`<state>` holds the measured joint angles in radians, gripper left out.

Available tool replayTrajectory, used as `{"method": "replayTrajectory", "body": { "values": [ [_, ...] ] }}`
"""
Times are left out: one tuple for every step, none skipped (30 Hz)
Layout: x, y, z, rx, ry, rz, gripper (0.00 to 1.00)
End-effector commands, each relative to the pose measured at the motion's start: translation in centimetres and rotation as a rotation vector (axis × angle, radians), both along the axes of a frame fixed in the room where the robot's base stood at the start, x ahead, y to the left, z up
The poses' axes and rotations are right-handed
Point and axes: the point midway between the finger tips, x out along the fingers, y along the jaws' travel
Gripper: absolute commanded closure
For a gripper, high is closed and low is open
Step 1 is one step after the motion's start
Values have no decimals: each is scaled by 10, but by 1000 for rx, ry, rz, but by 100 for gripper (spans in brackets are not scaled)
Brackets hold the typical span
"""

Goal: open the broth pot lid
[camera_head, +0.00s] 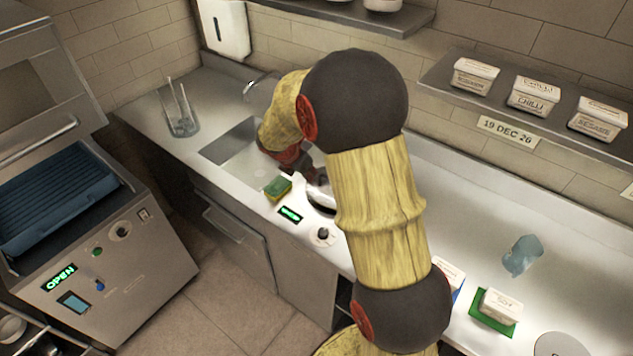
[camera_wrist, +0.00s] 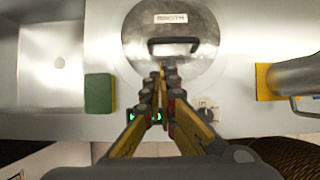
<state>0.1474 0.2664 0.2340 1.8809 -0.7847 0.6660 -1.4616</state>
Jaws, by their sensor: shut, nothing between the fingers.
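The broth pot lid (camera_wrist: 195,72) is a round metal disc set in the counter, with a label reading like BROTH and a dark bar handle (camera_wrist: 174,42). It lies flat and looks closed. My gripper (camera_wrist: 164,72) is over the near part of the lid in the wrist view, its fingers shut and empty. The fingertips are just short of the handle and appear apart from it; their height above the lid is unclear. In the head view my arm hides most of the lid, and only a bit of its edge (camera_head: 320,200) shows.
A green sponge (camera_wrist: 99,93) lies left of the lid, beside the sink (camera_wrist: 52,60). A knob (camera_wrist: 207,114) and a green-lit display (camera_head: 290,215) are at the counter's front. A yellow item (camera_wrist: 264,82) lies to the right. Labelled tubs (camera_head: 534,95) stand on the wall shelf.

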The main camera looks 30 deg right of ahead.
Motion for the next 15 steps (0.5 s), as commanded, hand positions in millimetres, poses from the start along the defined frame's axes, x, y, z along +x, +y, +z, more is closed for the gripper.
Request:
{"method": "replayTrajectory", "body": {
  "values": [
    [0, -2, -5, 0, 3, 1, 100],
    [0, -4, -8, 1, 3, 1, 100],
    [1, -6, -13, 2, 4, -1, 100],
    [1, -8, -18, 2, 4, -2, 100],
    [2, -10, -22, 2, 4, -3, 100],
    [3, -14, -28, 2, 4, -3, 100],
    [4, -16, -33, 2, 4, -3, 100],
    [5, -18, -38, 3, 4, -3, 100],
    [6, -22, -44, 3, 4, -4, 100],
    [7, -25, -49, 2, 3, -4, 100],
    [8, -27, -54, 2, 3, -4, 100],
    [9, -30, -59, 2, 3, -3, 100],
    [10, -32, -63, 2, 2, -4, 100],
    [10, -34, -67, 4, 1, -5, 100],
    [11, -36, -71, 2, 2, -4, 100]
  ]
}}
